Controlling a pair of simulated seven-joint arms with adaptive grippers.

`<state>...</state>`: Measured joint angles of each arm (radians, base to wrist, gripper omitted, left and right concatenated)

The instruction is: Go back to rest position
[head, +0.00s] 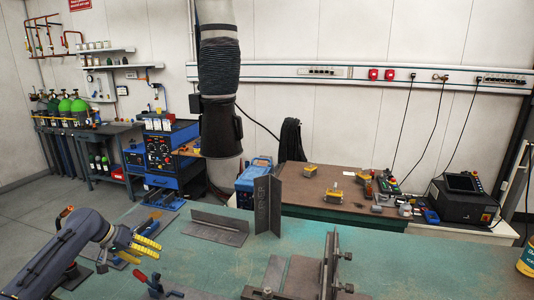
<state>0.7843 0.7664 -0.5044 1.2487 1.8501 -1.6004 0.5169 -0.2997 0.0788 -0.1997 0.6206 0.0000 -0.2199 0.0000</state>
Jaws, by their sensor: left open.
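My left gripper (148,248) is at the lower left, above the green worktable (185,268). Its yellow fingers are apart, pointing right, and nothing shows between them. My left arm comes in from the left edge. My right gripper is not in view.
A fixture with an upright plate (329,264) stands front right. A dark fume hood (220,127) hangs above.

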